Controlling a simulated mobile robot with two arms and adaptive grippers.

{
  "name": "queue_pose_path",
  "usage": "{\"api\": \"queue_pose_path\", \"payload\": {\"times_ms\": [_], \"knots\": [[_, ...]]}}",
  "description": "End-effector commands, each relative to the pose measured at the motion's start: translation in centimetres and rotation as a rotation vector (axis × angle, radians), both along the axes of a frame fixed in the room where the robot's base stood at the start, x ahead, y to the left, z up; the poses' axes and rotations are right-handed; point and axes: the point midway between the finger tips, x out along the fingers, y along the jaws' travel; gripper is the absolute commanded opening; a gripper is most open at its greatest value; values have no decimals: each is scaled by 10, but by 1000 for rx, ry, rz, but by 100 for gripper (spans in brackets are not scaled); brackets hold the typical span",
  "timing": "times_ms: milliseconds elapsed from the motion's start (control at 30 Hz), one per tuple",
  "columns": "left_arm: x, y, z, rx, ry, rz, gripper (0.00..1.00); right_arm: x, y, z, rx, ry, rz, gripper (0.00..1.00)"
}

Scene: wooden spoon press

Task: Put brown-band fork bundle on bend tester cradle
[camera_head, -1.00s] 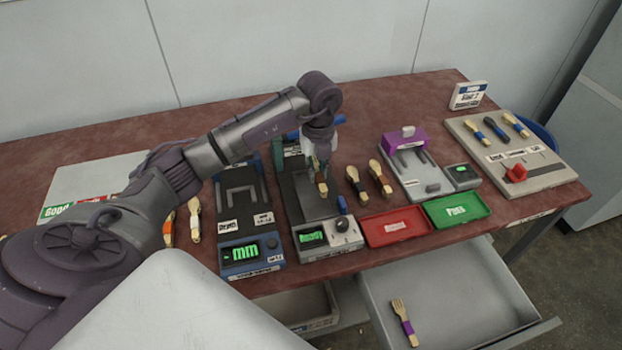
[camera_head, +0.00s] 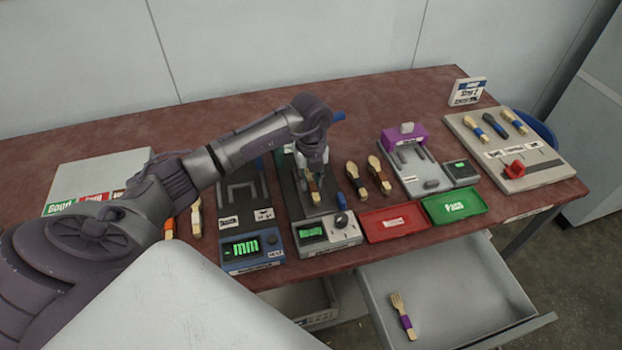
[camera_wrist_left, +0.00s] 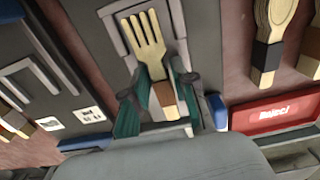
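The brown-band fork bundle (camera_wrist_left: 150,48), pale wood with a brown band (camera_wrist_left: 168,100), is between the fingers of my left gripper (camera_wrist_left: 162,90). The fingers flank its handle closely and look shut on it. In the head view the bundle (camera_head: 314,188) is low over the middle grey tester (camera_head: 327,204), partly hidden by the gripper (camera_head: 313,168). In the left wrist view its tines lie over the tester's grey U-shaped cradle (camera_wrist_left: 107,22). Whether it touches the cradle is hard to tell. My right gripper is not in view.
A blue-front tester (camera_head: 252,252) stands to the left. Two dark-banded wooden pieces (camera_head: 368,178) lie to the right, behind the red tray (camera_head: 394,222) and green tray (camera_head: 455,205). An open drawer (camera_head: 450,290) below holds a purple-band fork (camera_head: 403,317).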

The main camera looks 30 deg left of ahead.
Motion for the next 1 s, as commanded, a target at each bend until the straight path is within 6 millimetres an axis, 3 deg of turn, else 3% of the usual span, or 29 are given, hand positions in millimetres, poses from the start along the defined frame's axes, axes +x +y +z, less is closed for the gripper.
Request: {"api": "queue_pose_path", "payload": {"times_ms": [467,1000], "knots": [[1,0,11,0,-4,0,40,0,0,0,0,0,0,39],[1,0,112,1,-3,1,40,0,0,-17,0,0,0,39]]}}
